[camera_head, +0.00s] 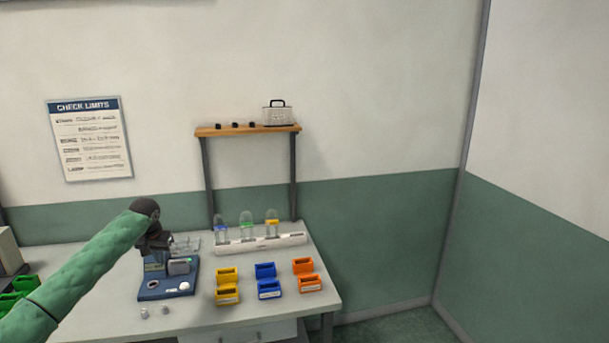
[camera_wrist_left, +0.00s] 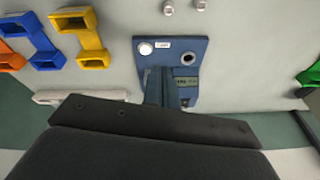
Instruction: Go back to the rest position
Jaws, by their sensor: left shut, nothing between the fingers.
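My left gripper (camera_head: 156,240) is at the end of the green-sleeved arm that comes in from the left in the head view. It hangs above the back of the blue device (camera_head: 152,292) on the table and looks small and dark. Its fingers are shut with nothing between them. In the left wrist view the dark gripper body fills the bottom, and the blue device (camera_wrist_left: 203,62) with its white button lies beyond it. I cannot tell whether the gripper touches the device. My right gripper is not in view.
Yellow, blue and orange bins (camera_head: 269,290) stand on the table (camera_head: 210,318), right of the device. Behind them is a white rack (camera_head: 287,241) with three domed tubes. Small grey pieces (camera_head: 155,311) lie in front. Green bins (camera_head: 22,285) are at left. A shelf (camera_head: 249,130) stands behind.

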